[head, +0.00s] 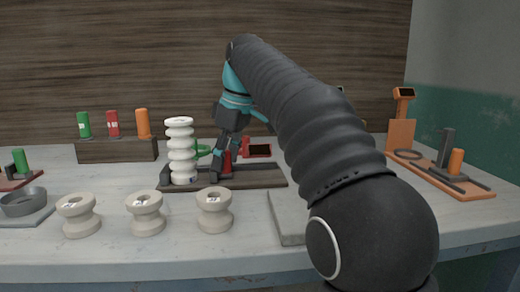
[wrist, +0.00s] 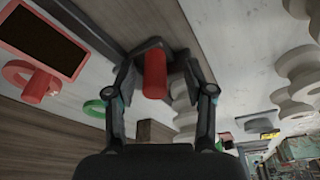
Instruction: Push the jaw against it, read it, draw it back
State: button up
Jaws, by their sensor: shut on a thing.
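A tall white ribbed insulator (head: 181,152) stands upright at the left end of a dark gauge board (head: 265,180). A red handle (head: 227,163) stands on the board to its right, and it shows between my fingers in the wrist view (wrist: 155,75). My gripper (head: 225,155) points down and is shut on the red handle; its fingers also show in the wrist view (wrist: 157,78). A red-framed readout with a dark screen (head: 258,150) is behind the board; no figures are legible. I cannot tell whether the jaw touches the insulator.
Several white spools (head: 146,213) stand in front. A rack (head: 115,150) holds green, red and orange cylinders. A grey dish (head: 23,203) is at left, a grey slab (head: 287,218) at front centre, and an orange gauge board (head: 440,177) at right. A green ring (head: 203,149) is behind the insulator.

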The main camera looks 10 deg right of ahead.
jog(key=shift+w+d+f, duration=0.25)
jog(key=shift+f, duration=0.35)
jog(key=shift+c, duration=0.5)
jog(key=shift+d, duration=0.1)
grip_shut()
jog(key=o, duration=1)
grip_release()
jog(key=shift+w+f, duration=0.1)
jog(key=shift+f, duration=0.05)
jog(key=o, duration=0.6)
jog(key=shift+r, duration=0.25)
jog(key=shift+r, duration=0.1)
notch_tip(320, 180, up, 3)
jog(key=p, duration=0.3)
jog(key=shift+r+p, duration=0.35)
jog(key=shift+r, duration=1.7)
